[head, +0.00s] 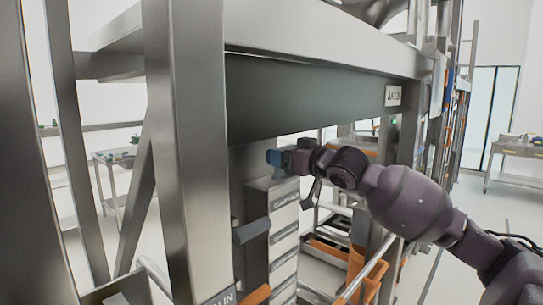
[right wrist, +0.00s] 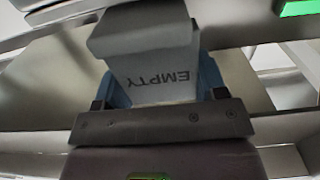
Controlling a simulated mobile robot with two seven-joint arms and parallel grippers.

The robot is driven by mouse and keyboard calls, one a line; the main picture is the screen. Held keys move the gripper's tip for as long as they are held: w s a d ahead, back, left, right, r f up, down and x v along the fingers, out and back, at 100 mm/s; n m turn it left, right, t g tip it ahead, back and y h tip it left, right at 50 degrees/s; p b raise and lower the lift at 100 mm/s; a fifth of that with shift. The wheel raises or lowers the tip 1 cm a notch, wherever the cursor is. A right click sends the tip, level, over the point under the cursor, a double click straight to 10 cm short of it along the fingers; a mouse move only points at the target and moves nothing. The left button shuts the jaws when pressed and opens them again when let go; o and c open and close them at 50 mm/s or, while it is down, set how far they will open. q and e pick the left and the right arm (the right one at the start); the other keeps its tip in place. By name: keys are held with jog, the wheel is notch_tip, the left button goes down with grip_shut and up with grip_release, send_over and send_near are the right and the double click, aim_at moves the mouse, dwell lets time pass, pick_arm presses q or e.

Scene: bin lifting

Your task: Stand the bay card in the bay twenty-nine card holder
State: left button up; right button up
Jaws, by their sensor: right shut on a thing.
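My right gripper (head: 273,158) reaches in from the right under the rack's upper beam. Its blue fingers stand close together, above and beside a stack of grey drawers. In the right wrist view, my right gripper (right wrist: 163,92) is shut on the pale grey bay card (right wrist: 150,62), which carries the word EMPTY upside down. The card is hard to make out in the head view. A small label that seems to read BAY 29 (head: 393,95) is on the beam at right. I cannot pick out the card holder with certainty. My left gripper is not in view.
A thick steel post (head: 186,150) stands in the left foreground. A dark green beam (head: 310,95) crosses above my gripper. The grey drawer stack (head: 285,225) is just below it, with orange parts (head: 330,250) to the lower right. A table (head: 520,150) stands far right.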

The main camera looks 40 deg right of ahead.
aim_at(261, 155)
jog(key=shift+w+r, duration=0.1)
jog(key=shift+w, duration=0.25)
jog(key=w, duration=0.1)
jog(key=w+p, duration=0.1)
jog(key=w, duration=0.1)
jog(key=shift+w+a, duration=0.2)
jog(key=shift+w, duration=0.05)
jog(key=shift+f, duration=0.45)
jog(key=shift+s+f, duration=0.15)
jog(key=shift+f, duration=0.05)
jog(key=o, duration=1)
jog(key=shift+f, duration=0.1)
jog(key=shift+c, duration=0.2)
jog(key=s+d+b, duration=0.1)
jog(key=s, duration=1.1)
jog(key=shift+b, duration=0.35)
